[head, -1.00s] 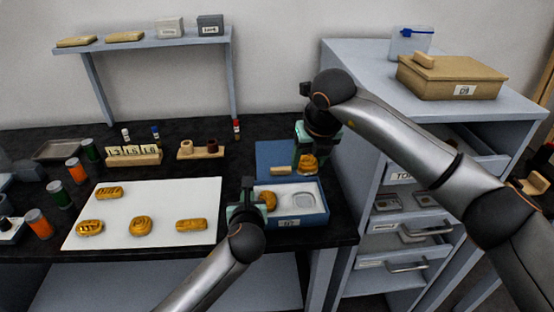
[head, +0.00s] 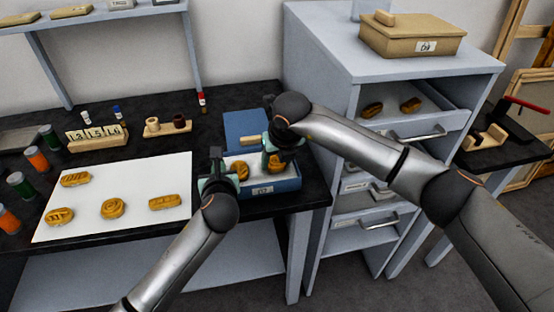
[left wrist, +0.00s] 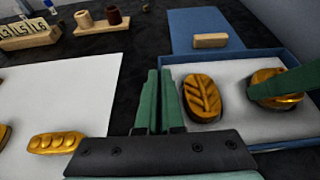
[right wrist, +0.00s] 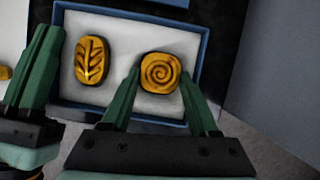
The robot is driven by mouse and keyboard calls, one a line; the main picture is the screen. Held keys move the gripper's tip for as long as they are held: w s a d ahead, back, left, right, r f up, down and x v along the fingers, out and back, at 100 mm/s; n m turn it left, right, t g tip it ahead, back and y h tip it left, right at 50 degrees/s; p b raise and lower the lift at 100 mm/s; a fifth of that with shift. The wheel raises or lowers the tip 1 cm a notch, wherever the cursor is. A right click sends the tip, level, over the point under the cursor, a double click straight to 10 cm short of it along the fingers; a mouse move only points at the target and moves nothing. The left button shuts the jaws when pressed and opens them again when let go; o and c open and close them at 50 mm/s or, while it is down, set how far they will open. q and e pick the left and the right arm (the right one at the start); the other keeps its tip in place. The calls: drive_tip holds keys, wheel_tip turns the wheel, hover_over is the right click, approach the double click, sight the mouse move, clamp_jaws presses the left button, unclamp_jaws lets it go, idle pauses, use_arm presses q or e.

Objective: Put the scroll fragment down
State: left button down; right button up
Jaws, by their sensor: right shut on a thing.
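The scroll fragment (right wrist: 160,73), gold with a spiral, is between the fingers of my right gripper (head: 277,152), which is shut on it. It is at the right side of the white-lined blue tray (head: 262,190); whether it touches the lining I cannot tell. It also shows in the left wrist view (left wrist: 268,82), partly behind a green finger. A leaf-patterned gold fragment (right wrist: 90,61) lies at the left in the same tray. My left gripper (left wrist: 161,90) is shut and empty just left of the tray, its fingers close together.
A white mat (head: 120,195) with several gold fragments lies to the left. A blue pad with a small wooden block (head: 258,137) lies behind the tray. A drawer cabinet (head: 330,95) stands close on the right, its top drawer open with two fragments.

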drive_tip(key=shift+f, duration=0.2)
use_arm(q)
drive_tip(key=shift+s+d+r, duration=0.1)
drive_tip(key=shift+r, duration=0.1)
use_arm(e)
drive_tip(key=shift+s+f, duration=0.2)
drive_tip(key=shift+f, duration=0.4)
drive_tip(key=o, duration=1.3)
drive_tip(key=shift+r, duration=0.1)
drive_tip(key=shift+o, duration=0.2)
drive_tip(key=shift+r, duration=0.25)
use_arm(q)
drive_tip(key=shift+f, duration=0.2)
use_arm(e)
drive_tip(key=v, duration=1.2)
drive_tip(key=shift+w+r, duration=0.2)
drive_tip(key=shift+r, duration=0.25)
use_arm(q)
drive_tip(key=c, duration=1)
unclamp_jaws()
